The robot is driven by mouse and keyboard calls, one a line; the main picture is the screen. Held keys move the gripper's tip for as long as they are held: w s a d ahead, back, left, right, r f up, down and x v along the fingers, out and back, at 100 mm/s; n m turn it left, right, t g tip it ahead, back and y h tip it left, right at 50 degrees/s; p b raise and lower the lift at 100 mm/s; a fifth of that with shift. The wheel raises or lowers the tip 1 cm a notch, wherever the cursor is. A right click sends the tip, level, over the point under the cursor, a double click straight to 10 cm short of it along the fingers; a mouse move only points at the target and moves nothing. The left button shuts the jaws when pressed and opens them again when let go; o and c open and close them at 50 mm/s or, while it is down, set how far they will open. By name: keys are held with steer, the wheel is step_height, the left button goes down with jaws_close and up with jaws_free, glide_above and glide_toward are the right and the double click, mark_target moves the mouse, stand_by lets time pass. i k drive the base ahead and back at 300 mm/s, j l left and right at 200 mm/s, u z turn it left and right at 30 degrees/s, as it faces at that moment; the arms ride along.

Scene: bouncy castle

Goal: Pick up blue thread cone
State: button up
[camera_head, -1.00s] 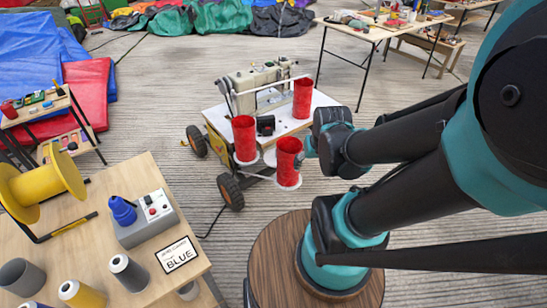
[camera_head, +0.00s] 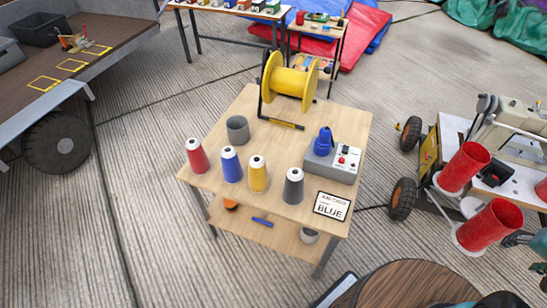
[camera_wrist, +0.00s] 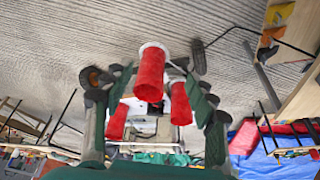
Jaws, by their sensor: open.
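The blue thread cone (camera_head: 231,166) stands upright on the wooden table (camera_head: 245,112) in the head view. It is in a row between a red cone (camera_head: 197,157) and a yellow cone (camera_head: 258,175). A dark grey cone (camera_head: 293,187) stands further right. A white card (camera_head: 332,206) reading "BLUE" lies near the table's front right corner. My gripper (camera_wrist: 152,75) is open in the wrist view, with red cylinders seen beyond its fingers. It appears empty and away from the table. The blue cone is not visible in the wrist view.
A grey control box (camera_head: 334,160) with a blue part on top, a yellow spool (camera_head: 290,82) and a grey cup (camera_head: 238,130) share the table. A wheeled sewing machine cart with red cylinders (camera_head: 465,168) stands right. Open floor lies left of the table.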

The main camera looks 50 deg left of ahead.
mark_target(232, 173)
steer(key=l+u, duration=0.15)
steer(key=u, duration=0.25)
steer(key=k+l+u, duration=0.1)
steer(key=u, duration=0.35)
steer(key=k+j+u, duration=0.1)
steer(key=u, duration=1.55)
